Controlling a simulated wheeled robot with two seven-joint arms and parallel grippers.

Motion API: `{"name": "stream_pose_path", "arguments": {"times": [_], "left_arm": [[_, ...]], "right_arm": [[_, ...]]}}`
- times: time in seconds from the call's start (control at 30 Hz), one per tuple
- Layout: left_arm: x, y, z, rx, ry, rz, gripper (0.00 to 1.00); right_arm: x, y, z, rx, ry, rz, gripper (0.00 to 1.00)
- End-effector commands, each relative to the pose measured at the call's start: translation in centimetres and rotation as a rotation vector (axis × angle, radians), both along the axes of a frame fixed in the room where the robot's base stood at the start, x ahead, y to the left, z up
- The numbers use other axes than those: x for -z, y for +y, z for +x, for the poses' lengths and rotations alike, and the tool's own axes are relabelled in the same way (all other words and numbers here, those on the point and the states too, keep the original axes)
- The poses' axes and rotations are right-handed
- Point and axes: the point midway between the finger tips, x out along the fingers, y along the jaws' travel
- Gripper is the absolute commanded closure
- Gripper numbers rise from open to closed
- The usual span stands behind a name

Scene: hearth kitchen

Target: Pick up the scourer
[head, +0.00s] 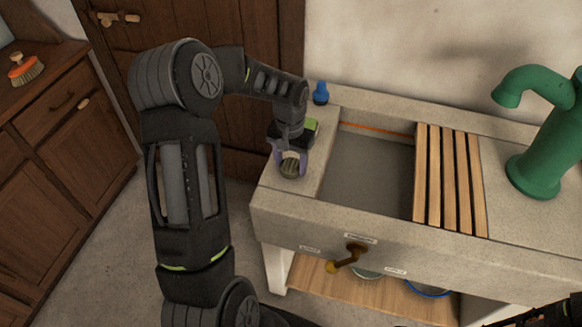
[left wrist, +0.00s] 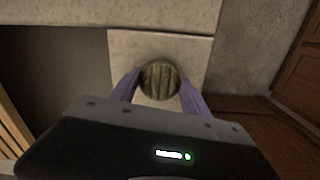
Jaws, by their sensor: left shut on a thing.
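The scourer (head: 290,167) is a small, round, ridged, olive-brown thing at the left end of the stone sink unit. My left gripper (head: 288,164) reaches down over it from above, its purple fingers one on each side. In the left wrist view, the scourer (left wrist: 159,79) sits between the two purple fingertips of my left gripper (left wrist: 158,88), which is shut on it. The pale ledge shows around it; I cannot tell whether it touches the ledge. My right gripper is not clearly in view; only a dark piece shows at the lower right edge.
The stone sink (head: 367,172) lies to the right, with a slatted wooden rack (head: 448,180) over part of it. A blue bottle (head: 320,93) stands at the ledge's back corner. A green tap (head: 543,140) is further right. A brush (head: 26,69) lies on the left cabinet.

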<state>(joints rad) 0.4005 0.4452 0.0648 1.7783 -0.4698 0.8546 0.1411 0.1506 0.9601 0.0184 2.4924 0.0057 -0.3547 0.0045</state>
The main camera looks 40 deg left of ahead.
Motion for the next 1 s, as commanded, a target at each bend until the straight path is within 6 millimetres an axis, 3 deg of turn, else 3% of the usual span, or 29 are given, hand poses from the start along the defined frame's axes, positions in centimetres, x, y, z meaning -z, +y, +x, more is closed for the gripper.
{"name": "stream_pose_path", "arguments": {"times": [0.37,0.8,1.0], "left_arm": [[-1.1,0.1,0.1,-0.001,-0.004,0.002,0.84],[-8.8,0.0,0.1,0.000,-0.004,0.001,0.84],[-10.1,0.0,0.0,0.000,-0.001,0.000,0.84]], "right_arm": [[0.3,0.0,0.0,0.000,0.000,0.001,0.64],[1.4,0.1,0.2,-0.001,-0.006,0.004,0.64],[1.5,0.1,0.2,-0.002,-0.007,0.004,0.64]]}}
